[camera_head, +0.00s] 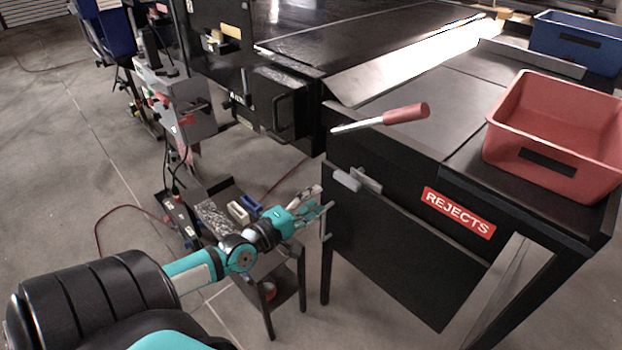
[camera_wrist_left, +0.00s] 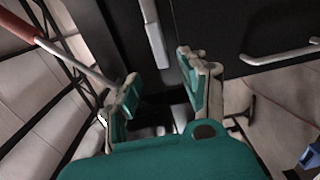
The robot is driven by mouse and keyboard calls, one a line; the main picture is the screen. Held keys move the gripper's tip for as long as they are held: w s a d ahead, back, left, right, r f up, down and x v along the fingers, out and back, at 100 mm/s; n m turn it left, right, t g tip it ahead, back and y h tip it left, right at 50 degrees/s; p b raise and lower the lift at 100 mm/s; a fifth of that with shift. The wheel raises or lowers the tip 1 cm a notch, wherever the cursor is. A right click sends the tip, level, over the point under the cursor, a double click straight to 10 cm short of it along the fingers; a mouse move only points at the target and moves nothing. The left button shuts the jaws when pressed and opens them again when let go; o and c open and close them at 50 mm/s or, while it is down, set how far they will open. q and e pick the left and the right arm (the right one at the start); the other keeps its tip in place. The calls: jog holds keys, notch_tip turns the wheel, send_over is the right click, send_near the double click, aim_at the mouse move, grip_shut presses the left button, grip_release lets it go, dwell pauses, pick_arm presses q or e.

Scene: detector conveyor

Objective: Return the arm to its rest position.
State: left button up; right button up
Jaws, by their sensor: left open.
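My left arm comes in from the lower left in the head view. Its gripper (camera_head: 322,213) is above the small black side table, just left of the black reject cabinet (camera_head: 395,240). In the left wrist view, the two fingers of this gripper (camera_wrist_left: 160,92) are spread apart with nothing between them. The lever with a red handle (camera_head: 405,114) sticks out over the cabinet's front edge, apart from the gripper. The red handle also shows at the upper left of the wrist view (camera_wrist_left: 18,24). My right gripper is not in view.
A red bin (camera_head: 510,110) and a blue bin (camera_head: 555,47) stand on the conveyor station at right. A small black table (camera_head: 285,268) with a blue item and a pale item is beneath my left forearm. A grey control post (camera_head: 180,105) stands behind.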

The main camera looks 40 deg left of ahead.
pick_arm(q)
jog(key=shift+s, duration=0.25)
jog(key=shift+f, duration=0.1)
dwell(0.3)
jog(key=s+f+m+g+y, duration=0.1)
jog(key=s+f+m+g, duration=0.25)
jog(key=f, duration=0.75)
jog(key=s+f+m+g, duration=0.2)
jog(key=s+f, duration=0.3)
jog(key=f, duration=0.6)
jog(key=s+f+m+g+y, duration=0.1)
jog(key=s+f+m+g, duration=0.25)
jog(key=f, duration=0.75)
jog(key=s+d+f+m+g, duration=0.2)
jog(key=s+d+f, duration=0.3)
jog(key=s, duration=0.4)
jog(key=s+d+f+m+g, duration=0.3)
jog(key=s+d+f+m, duration=0.2)
jog(key=s+f, duration=0.3)
jog(key=s+d+f+m+g, duration=0.3)
jog(key=s+d+f, duration=0.3)
jog(key=s, duration=0.5)
jog(key=shift+s+f+m+h, duration=0.2)
jog(key=shift+f+m+h, duration=0.1)
jog(key=shift+m+h, duration=0.1)
